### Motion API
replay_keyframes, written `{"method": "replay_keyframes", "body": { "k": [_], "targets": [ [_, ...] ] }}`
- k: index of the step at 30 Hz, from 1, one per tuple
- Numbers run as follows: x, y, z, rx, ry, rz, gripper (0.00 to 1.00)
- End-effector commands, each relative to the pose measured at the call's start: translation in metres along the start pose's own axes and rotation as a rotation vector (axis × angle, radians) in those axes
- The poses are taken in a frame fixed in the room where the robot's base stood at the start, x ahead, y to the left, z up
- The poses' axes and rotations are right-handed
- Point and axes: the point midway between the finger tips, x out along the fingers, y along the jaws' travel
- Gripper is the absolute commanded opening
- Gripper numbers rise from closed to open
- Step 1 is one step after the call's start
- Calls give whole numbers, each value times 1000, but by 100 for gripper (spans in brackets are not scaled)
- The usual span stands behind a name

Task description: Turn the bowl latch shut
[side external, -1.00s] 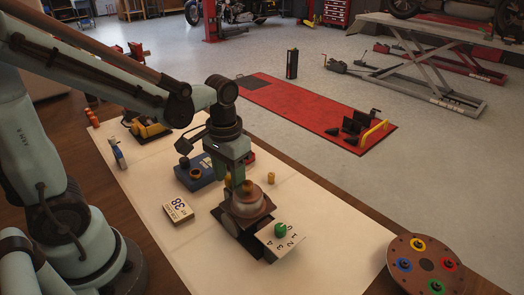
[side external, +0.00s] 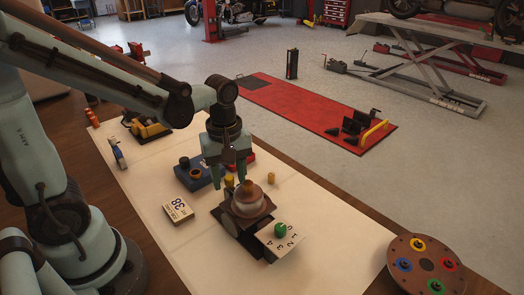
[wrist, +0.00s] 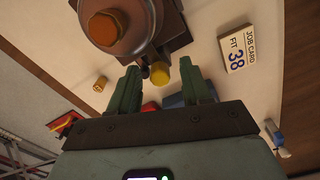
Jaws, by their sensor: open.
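A brown round bowl (side external: 251,204) with an orange-brown top sits on a dark block in the side view. It also shows at the top of the wrist view (wrist: 120,25). A yellow round piece (wrist: 160,73) stands beside the bowl, at the edge of the dark block; it may be the latch, but I cannot tell which way it is turned. It partly shows in the side view (side external: 229,181). My gripper (side external: 228,173) points down, just behind and left of the bowl. In the wrist view, its open fingers (wrist: 160,82) stand either side of the yellow piece, with nothing gripped.
A card box marked 38 (side external: 178,210) lies left of the bowl. A numbered block with a green knob (side external: 280,230) stands in front. A round disc with coloured rings (side external: 425,262) is at the right.

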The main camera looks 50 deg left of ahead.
Motion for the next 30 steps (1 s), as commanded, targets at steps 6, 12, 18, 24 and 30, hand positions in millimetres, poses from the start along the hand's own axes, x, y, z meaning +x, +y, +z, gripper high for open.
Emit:
{"method": "replay_keyframes", "body": {
  "k": [6,12,18,24,30],
  "targets": [
    [-19,0,0,-97,0,0,48],
    [-47,0,0,-95,0,0,48],
    [-77,0,0,-94,0,0,48],
    [-103,0,0,-94,0,0,48],
    [-118,0,0,-93,0,0,48]
  ]
}}
